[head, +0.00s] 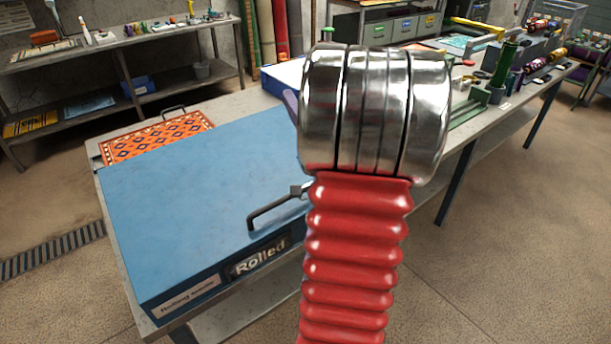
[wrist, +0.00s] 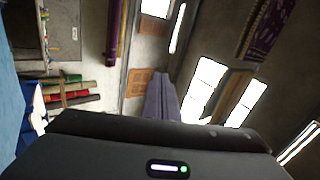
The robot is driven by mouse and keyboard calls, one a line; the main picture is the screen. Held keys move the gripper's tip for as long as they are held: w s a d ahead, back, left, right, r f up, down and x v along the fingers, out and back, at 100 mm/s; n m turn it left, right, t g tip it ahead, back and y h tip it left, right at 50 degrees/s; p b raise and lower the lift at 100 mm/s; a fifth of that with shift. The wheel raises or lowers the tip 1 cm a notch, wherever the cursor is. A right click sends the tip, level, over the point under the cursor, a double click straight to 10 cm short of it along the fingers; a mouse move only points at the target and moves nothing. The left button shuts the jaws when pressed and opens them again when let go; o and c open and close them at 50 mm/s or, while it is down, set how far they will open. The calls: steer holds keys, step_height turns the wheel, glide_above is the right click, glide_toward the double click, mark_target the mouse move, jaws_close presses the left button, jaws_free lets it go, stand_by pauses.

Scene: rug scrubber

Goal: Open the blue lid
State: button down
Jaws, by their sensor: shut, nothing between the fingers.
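The blue lid (head: 190,180) lies closed and flat on its box at the front of the long bench in the head view. A dark bar handle (head: 268,214) is on its front edge, with its right end passing behind my red arm. A blue surface, likely the lid, shows at the left edge of the wrist view (wrist: 8,110). My gripper (wrist: 161,82) shows in the wrist view as two purple-grey fingers, shut together and empty. In the head view my arm hides most of it; only a purple sliver shows beside the metal joint. It appears apart from the handle.
A "Rolled" label (head: 260,256) is on the box front below the handle. An orange patterned rug (head: 158,138) lies behind the lid on the bench. A blue-and-white box (head: 284,76) stands farther back. Tools and spools crowd the bench's far right end. The floor at right is clear.

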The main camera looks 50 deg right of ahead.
steer(key=w+a+f+n+g, duration=0.2)
steer(key=w+a+n+g, duration=0.35)
steer(key=w, duration=0.55)
steer(key=a+f+n+g+y, duration=0.1)
steer(key=a+f+n+g, duration=0.3)
steer(key=a, duration=0.5)
steer(key=s+a+f+n+g+y, duration=0.3)
steer(key=s+a+n+g, duration=0.1)
steer(key=s+a, duration=0.5)
steer(key=s+a+f+n+g+y, duration=0.3)
steer(key=s+a+n, duration=0.4)
steer(key=a, duration=0.7)
steer(key=shift+s+f+g, duration=0.45)
steer(key=shift+s+g, duration=0.6)
